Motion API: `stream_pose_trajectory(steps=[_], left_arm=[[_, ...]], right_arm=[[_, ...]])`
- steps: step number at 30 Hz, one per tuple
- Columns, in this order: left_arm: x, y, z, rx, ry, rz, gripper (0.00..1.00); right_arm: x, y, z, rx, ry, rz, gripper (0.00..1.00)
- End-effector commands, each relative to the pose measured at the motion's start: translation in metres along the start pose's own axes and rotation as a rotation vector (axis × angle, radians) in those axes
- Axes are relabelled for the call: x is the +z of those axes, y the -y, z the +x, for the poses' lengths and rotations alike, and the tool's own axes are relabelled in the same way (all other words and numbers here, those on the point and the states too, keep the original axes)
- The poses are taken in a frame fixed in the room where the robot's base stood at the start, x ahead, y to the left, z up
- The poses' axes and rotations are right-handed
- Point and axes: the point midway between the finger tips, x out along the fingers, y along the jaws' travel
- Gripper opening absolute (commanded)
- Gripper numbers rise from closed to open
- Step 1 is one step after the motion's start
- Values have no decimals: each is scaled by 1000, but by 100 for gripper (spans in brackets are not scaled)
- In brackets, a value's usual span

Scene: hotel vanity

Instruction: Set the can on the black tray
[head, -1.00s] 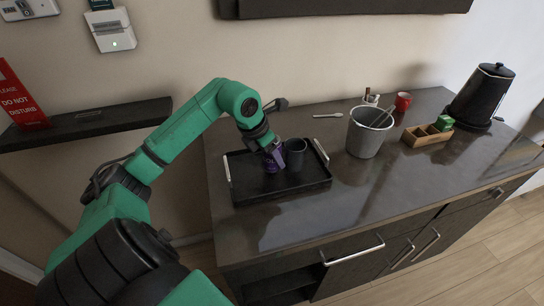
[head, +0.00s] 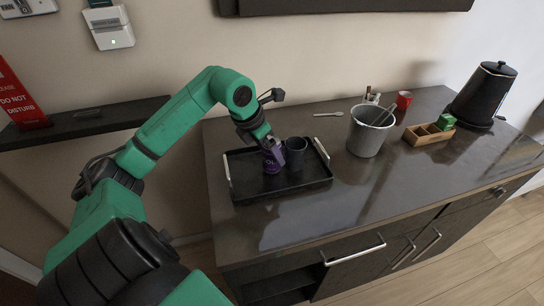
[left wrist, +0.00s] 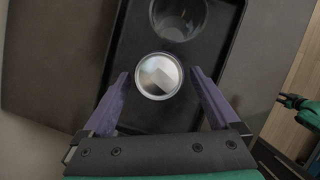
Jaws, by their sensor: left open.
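The can (head: 273,160) is purple and stands upright on the black tray (head: 252,193), left of a dark cup. In the left wrist view its round silver top (left wrist: 158,76) shows between the two purple fingers. The tray also shows in that view (left wrist: 225,25). My left gripper (head: 270,148) is low over the tray at the can. In the left wrist view the gripper (left wrist: 158,88) is open, with a gap on each side of the can.
The dark cup (head: 295,152) stands on the tray close to the can's right. A grey bucket (head: 366,135), a red cup (head: 403,100), a wooden box (head: 428,136) and a black kettle (head: 481,95) stand farther right. The counter's front middle is clear.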

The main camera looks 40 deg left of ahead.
Motion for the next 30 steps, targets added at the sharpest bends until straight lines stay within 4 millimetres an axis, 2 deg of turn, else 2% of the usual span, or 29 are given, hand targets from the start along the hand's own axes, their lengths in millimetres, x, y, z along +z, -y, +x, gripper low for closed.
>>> stream_pose_trajectory(steps=[1, 6, 10, 14, 30], left_arm=[[-1, -2, -10, 7, 2, 1, 95], [-1, -1, -58, 6, 1, 1, 95], [0, -1, -81, 3, 1, 0, 95], [0, 0, -88, 0, -1, 0, 95], [0, 0, -88, -1, -1, -1, 95]], right_arm=[[1, 0, 7, 0, 0, 0, 47], [2, 0, 16, 0, 0, 1, 47], [2, 0, 18, 0, 0, 1, 47], [1, 1, 18, 0, -1, 0, 47], [0, 4, 17, -4, -3, 1, 47]])
